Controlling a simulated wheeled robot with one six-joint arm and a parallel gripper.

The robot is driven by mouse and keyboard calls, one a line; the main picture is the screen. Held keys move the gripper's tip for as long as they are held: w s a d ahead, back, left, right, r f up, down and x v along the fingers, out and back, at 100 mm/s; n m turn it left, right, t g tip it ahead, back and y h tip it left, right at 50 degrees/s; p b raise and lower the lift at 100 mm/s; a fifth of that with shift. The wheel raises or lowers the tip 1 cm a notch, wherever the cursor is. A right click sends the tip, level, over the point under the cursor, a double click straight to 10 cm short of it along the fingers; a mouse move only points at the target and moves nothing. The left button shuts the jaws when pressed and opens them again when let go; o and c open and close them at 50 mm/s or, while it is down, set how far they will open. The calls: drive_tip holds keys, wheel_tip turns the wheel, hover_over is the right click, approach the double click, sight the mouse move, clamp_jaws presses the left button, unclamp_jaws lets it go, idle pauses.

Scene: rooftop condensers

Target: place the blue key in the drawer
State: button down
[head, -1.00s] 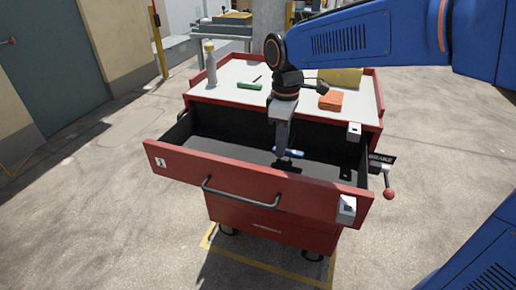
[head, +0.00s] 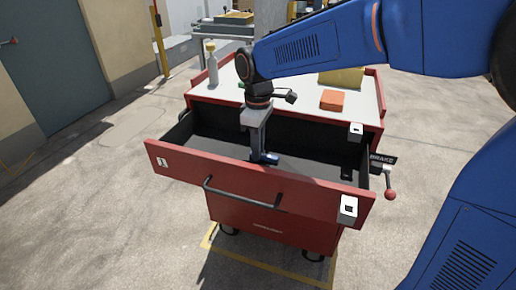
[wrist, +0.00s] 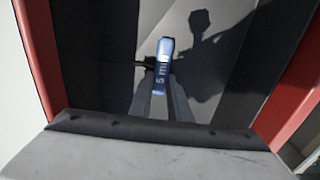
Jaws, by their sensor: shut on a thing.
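The drawer (head: 215,184) of the red cart is pulled open, with a dark inside; its floor and red sides also show in the wrist view (wrist: 95,60). My gripper (head: 262,158) reaches down into the drawer opening. It is shut on the blue key (head: 268,158), which shows between the fingertips in the wrist view (wrist: 164,62) with "5 mm" lettering on it. The key is inside the drawer's outline, near the front panel. I cannot tell whether it touches the drawer floor.
On the cart top (head: 300,98) are a spray bottle (head: 212,65), an orange block (head: 333,99) and a yellow item (head: 341,76). A brake lever with a red knob (head: 390,194) sticks out at the right. A small black item (head: 346,173) is at the drawer's right end.

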drive_tip(key=shift+f, duration=0.1)
drive_tip(key=c, duration=1.7)
unclamp_jaws()
drive_tip(key=shift+o, duration=0.2)
wheel_tip(320, 180, up, 12)
